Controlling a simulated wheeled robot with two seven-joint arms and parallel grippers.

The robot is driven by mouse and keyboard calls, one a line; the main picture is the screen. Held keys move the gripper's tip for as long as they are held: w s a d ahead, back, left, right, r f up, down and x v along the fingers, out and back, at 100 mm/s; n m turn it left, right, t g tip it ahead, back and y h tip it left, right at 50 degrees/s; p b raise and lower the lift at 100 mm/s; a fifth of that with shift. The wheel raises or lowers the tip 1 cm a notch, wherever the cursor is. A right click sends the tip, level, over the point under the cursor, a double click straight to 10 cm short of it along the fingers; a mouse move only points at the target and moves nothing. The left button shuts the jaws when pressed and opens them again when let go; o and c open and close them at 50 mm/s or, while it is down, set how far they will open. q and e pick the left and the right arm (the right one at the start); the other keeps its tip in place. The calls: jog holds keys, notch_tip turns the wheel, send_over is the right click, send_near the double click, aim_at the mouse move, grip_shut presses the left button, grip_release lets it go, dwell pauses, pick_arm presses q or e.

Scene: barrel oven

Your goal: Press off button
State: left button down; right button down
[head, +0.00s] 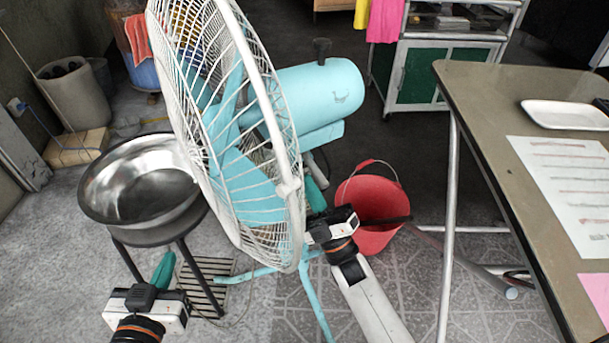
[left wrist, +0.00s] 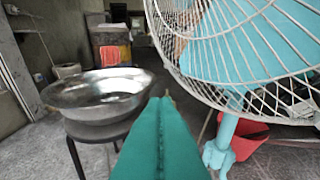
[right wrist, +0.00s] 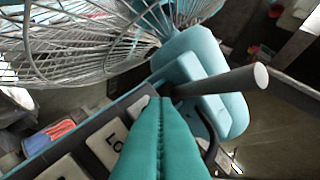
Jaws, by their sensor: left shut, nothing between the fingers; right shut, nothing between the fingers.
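A fan with a white wire cage (head: 283,120) and a turquoise motor housing (head: 325,90) stands in the middle of the head view. In the right wrist view a dark control panel has white buttons; one is marked LO (right wrist: 108,143). I cannot make out which button is the off button. My right gripper (right wrist: 160,100) is shut and empty, its tips over or against the panel's upper end; contact is unclear. In the head view it is behind the cage's right edge (head: 316,186). My left gripper (head: 163,268) is shut and empty, low at left near the stool.
A metal bowl (head: 110,190) rests on a dark stool left of the fan. A red bucket (head: 372,200) stands right of it, with a table (head: 485,110) farther right. A dark rod with a grey end (right wrist: 225,84) juts out beside my right fingertips.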

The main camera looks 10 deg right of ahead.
pick_arm(q)
jog(key=shift+s+a+f+g+y+p, duration=0.2)
jog(key=shift+s+f+g, duration=0.1)
jog(key=shift+f+g, duration=0.3)
jog(key=shift+s+a+f+g+y+p, duration=0.2)
jog(key=shift+s+f+g, duration=0.15)
jog(key=shift+f, duration=0.35)
pick_arm(e)
jog(key=shift+s+d, duration=0.2)
jog(key=shift+s, duration=0.65)
pick_arm(q)
jog(key=shift+w, duration=0.1)
